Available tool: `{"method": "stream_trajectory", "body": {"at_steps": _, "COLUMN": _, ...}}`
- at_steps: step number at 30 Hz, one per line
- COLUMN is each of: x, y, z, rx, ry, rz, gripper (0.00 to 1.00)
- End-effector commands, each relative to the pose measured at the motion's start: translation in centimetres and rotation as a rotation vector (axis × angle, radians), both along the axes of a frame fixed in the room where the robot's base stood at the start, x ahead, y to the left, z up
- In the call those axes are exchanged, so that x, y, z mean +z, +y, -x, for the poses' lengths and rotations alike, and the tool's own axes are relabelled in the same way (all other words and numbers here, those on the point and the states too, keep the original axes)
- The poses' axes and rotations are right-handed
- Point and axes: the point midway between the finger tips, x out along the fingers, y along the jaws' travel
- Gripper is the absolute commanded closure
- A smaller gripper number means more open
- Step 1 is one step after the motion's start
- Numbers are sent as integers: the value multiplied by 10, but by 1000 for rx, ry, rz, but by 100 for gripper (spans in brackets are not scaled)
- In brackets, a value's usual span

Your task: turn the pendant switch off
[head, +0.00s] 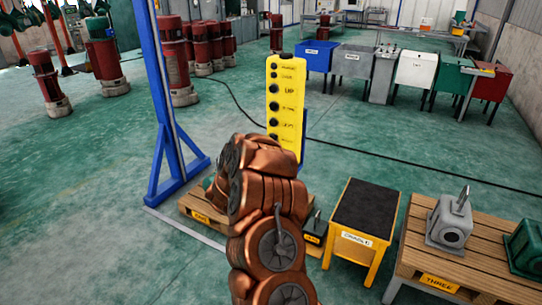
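The yellow pendant (298,105) stands upright in the middle of the head view. Its face carries a column of black round controls with small dark labels beside them, too small to read surely. My copper-coloured arm rises from the bottom in front of it and covers its lower left part. My gripper does not show; my own arm links hide that area. I cannot tell whether anything touches the pendant, or which way its switch is set.
A blue post (160,90) stands left of the pendant. A yellow stand with a black top (365,207) and a pallet table (420,262) with a grey part (450,219) are at right. Coloured bins (416,70) line the back.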

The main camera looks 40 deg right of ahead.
Motion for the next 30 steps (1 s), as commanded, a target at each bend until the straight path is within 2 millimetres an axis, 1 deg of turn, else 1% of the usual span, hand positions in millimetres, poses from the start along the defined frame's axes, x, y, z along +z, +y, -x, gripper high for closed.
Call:
{"method": "stream_trajectory", "body": {"at_steps": 1, "x": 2, "y": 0, "z": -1, "rx": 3, "ry": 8, "rz": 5, "gripper": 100}}
{"method": "stream_trajectory", "body": {"at_steps": 15, "x": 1, "y": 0, "z": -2, "rx": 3, "ry": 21, "rz": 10, "gripper": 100}}
{"method": "stream_trajectory", "body": {"at_steps": 16, "x": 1, "y": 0, "z": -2, "rx": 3, "ry": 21, "rz": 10, "gripper": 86}}
{"method": "stream_trajectory", "body": {"at_steps": 23, "x": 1, "y": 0, "z": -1, "rx": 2, "ry": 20, "rz": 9, "gripper": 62}}
{"method": "stream_trajectory", "body": {"at_steps": 30, "x": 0, "y": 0, "z": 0, "rx": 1, "ry": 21, "rz": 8, "gripper": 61}}
